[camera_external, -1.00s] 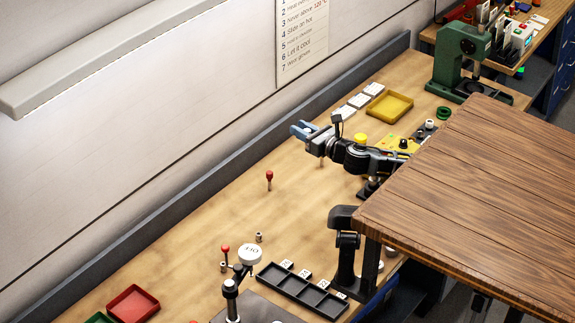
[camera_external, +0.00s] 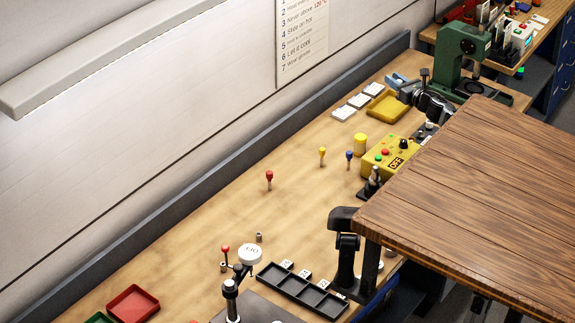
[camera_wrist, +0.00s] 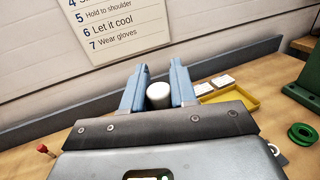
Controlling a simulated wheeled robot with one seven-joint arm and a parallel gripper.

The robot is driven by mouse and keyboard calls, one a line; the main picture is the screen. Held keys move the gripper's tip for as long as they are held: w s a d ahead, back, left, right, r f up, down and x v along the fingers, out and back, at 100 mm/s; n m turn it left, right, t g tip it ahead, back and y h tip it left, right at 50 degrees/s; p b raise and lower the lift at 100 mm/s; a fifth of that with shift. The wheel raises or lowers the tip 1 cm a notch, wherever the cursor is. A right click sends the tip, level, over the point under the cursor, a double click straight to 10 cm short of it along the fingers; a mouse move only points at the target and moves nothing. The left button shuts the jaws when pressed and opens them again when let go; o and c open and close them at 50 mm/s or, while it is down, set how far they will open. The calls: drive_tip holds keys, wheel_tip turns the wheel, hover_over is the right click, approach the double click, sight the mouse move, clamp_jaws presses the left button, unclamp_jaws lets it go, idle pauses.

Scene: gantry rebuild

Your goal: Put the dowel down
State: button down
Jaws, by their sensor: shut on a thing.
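My gripper (camera_external: 400,82) is at the far end of the wooden bench, close to the yellow tray (camera_external: 385,107) and the green press. In the wrist view its two blue jaws (camera_wrist: 158,88) are shut on a pale, round-ended dowel (camera_wrist: 159,95). The dowel sits between the jaws with its white end showing; the rest is hidden by the gripper body. In the external view I cannot make out the dowel. How high it is above the bench I cannot tell.
White cards (camera_external: 357,100) lie beside the yellow tray. The green press (camera_external: 455,62) stands right of my gripper. A yellow control box (camera_external: 388,157), a yellow cylinder (camera_external: 361,144) and several upright coloured pegs stand nearer. Bare bench (camera_external: 215,215) lies to the left.

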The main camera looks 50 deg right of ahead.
drive_tip(key=shift+w+a+f+p, duration=0.35)
drive_tip(key=shift+w+a+f, duration=0.55)
drive_tip(key=shift+w+f, duration=1.3)
drive_tip(key=shift+w+a+f+p, duration=0.4)
drive_tip(key=shift+w+a+f, duration=0.65)
drive_tip(key=shift+f, duration=2.1)
drive_tip(key=shift+w+a+f+p, duration=0.35)
drive_tip(key=shift+w+a+f, duration=0.35)
drive_tip(key=shift+w+f, duration=1.6)
drive_tip(key=shift+s+f, duration=0.4)
drive_tip(key=shift+f, duration=0.05)
drive_tip(key=shift+f, duration=0.15)
drive_tip(key=c, duration=0.9)
unclamp_jaws()
